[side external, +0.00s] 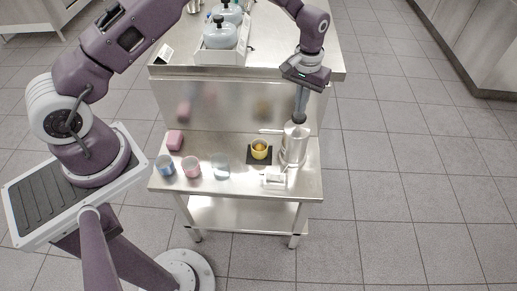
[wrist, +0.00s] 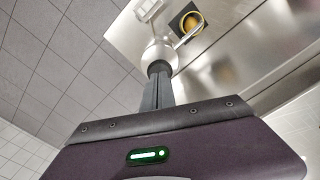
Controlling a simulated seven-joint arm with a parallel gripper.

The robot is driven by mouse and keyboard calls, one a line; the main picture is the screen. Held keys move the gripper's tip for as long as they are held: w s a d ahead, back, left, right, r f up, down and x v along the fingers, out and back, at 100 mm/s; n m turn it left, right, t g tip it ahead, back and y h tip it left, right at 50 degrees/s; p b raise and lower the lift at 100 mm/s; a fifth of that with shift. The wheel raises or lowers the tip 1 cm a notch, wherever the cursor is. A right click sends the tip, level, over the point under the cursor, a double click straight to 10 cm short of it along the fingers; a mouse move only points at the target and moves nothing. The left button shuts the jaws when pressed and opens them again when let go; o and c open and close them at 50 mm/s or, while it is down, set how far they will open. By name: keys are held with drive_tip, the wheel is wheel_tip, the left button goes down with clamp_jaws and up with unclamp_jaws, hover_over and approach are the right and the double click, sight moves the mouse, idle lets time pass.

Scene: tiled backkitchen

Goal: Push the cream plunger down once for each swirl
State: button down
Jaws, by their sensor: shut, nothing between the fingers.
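A metal cream dispenser (side external: 293,150) stands at the right end of the small steel table, with a thin spout (side external: 270,131) reaching left. My gripper (side external: 299,116) is shut and empty, pointing down over the dispenser's top. In the wrist view my fingertips (wrist: 157,76) meet or nearly meet the dark plunger knob (wrist: 159,66) above the dispenser body (wrist: 160,52); I cannot tell whether they press on it. A yellow cup (side external: 260,153) with orange-brown contents stands on a black mat (side external: 250,160) by the spout. A small white card (side external: 274,179) stands in front; its marks are unreadable.
A blue cup (side external: 166,166), a pink cup (side external: 191,168) and a clear glass (side external: 221,168) stand along the table's front left. A pink block (side external: 175,140) lies behind them. A higher steel counter (side external: 280,62) behind holds a white tray with blue-grey pots (side external: 221,37).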

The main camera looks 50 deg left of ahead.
idle(0.3)
drive_tip(key=shift+f, duration=1.55)
drive_tip(key=shift+r, duration=1.55)
